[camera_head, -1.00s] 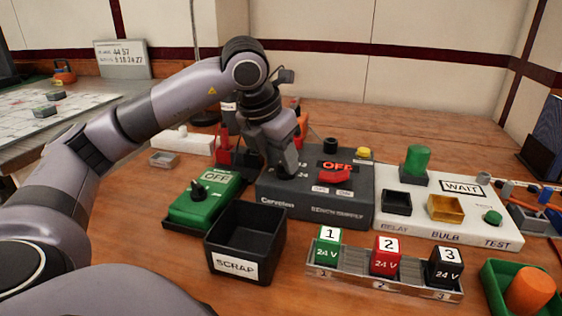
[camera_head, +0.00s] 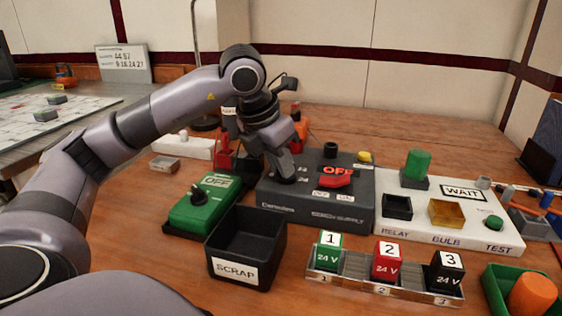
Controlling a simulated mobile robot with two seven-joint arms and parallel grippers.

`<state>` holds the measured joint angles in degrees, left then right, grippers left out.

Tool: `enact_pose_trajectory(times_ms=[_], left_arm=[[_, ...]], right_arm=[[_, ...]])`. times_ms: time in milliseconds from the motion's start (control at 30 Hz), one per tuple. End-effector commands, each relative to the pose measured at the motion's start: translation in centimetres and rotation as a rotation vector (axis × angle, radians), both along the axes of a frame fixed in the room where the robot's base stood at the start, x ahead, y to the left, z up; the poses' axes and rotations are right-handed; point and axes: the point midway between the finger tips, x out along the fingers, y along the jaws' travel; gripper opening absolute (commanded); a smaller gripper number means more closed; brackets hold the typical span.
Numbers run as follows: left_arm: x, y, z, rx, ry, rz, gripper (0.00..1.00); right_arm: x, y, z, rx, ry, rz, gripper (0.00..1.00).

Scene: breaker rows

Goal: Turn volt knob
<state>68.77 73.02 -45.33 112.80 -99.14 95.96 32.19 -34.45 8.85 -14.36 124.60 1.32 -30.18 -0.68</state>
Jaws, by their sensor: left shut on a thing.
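The dark grey bench supply (camera_head: 320,205) stands in the middle of the table, with a red switch (camera_head: 335,181) and a lit red OFF display (camera_head: 338,170) on its top. My left gripper (camera_head: 286,179) points down onto the left part of the supply's top. It is shut on the volt knob, which the fingers mostly hide. The scale marks around the knob are partly covered, so its setting cannot be read. My right gripper is not in view.
A green box marked OFF (camera_head: 203,205) and a black scrap bin (camera_head: 246,243) stand in front left. A white test board (camera_head: 455,226) is on the right. A rack (camera_head: 383,286) holds numbered 24 V blocks in front.

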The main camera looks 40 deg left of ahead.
Motion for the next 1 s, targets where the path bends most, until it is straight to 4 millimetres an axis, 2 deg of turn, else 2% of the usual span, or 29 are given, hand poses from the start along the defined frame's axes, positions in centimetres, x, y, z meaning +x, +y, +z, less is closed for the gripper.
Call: enact_pose_trajectory(times_ms=[333, 600, 1000], left_arm=[[0.1, 0.5, 0.1, -0.004, 0.002, -0.286, 0.00], [0.2, 0.8, 0.2, -0.003, 0.001, -0.517, 0.00], [0.4, 1.0, 0.2, -0.002, -0.001, -0.732, 0.00]], right_arm=[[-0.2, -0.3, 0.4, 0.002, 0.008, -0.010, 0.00], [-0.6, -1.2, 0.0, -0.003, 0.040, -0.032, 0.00], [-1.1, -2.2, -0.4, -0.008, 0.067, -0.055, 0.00]])
